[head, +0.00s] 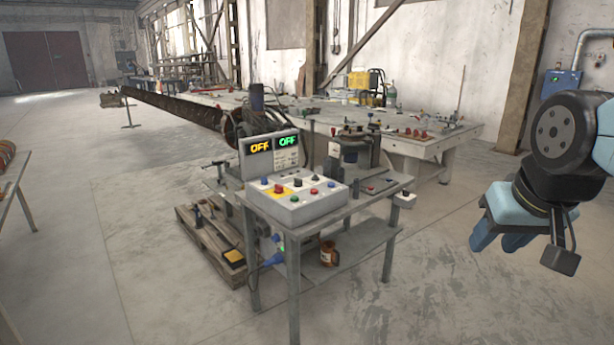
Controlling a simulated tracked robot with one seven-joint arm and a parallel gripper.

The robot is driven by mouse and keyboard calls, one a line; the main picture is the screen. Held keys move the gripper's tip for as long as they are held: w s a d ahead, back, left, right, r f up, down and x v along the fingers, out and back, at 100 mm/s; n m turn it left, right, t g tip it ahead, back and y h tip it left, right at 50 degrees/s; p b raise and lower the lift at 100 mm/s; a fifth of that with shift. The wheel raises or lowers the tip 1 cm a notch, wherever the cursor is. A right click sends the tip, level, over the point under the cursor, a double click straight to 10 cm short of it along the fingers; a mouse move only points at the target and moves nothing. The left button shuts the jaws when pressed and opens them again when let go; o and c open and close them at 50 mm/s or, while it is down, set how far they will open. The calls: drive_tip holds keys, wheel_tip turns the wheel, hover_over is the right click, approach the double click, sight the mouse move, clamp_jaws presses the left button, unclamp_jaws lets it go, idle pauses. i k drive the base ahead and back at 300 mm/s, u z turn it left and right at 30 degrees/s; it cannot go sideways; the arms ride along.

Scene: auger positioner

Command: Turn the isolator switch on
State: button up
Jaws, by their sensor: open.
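I cannot tell for certain which part is the isolator switch. A grey control box (294,200) with several coloured buttons and knobs sits on a metal table. Behind it a display panel (271,153) reads OFF twice, once in yellow and once in green. A blue device with a small green light (275,240) is at the table's left front leg; its details are too small to read. My gripper (500,241) is open at the right, pointing down, with blue fingers. It is well apart from the table and seems empty.
A blue box (559,84) is on the right wall beside a pipe. A long steel workbench (425,140) with tools stands behind. A wooden pallet (215,245) lies left of the table, and an orange-brown container (328,253) is on the lower shelf. The floor at front right is clear.

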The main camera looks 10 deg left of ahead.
sight(279, 189)
drive_tip(key=u, duration=0.2)
drive_tip(key=i, duration=1.15)
drive_tip(key=u, duration=0.75)
